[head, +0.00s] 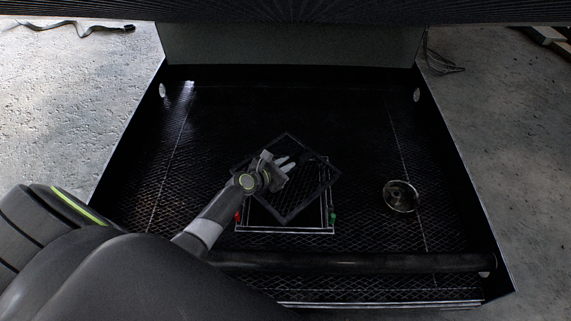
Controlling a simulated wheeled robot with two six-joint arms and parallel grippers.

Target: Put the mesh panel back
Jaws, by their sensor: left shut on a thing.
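The mesh panel (302,192) is a dark square frame with fine mesh, turned like a diamond in the middle of the enclosure floor. My left gripper (285,165) reaches in from the left and is shut on it near its upper middle; the exact grip point is hard to see. The panel overlaps a square, pale-edged frame (285,232) and is rotated relative to it. A red piece (238,216) is at that frame's left and a green piece (333,218) at its right. I cannot tell how high the panel is above the frame. My right gripper is not in view.
A round, shiny dish-like thing (400,196) lies on the dark mesh floor to the right. A thick black bar (370,262) crosses the near side. Low walls enclose the floor, and a grey-green panel (290,44) stands at the back. The far floor is clear.

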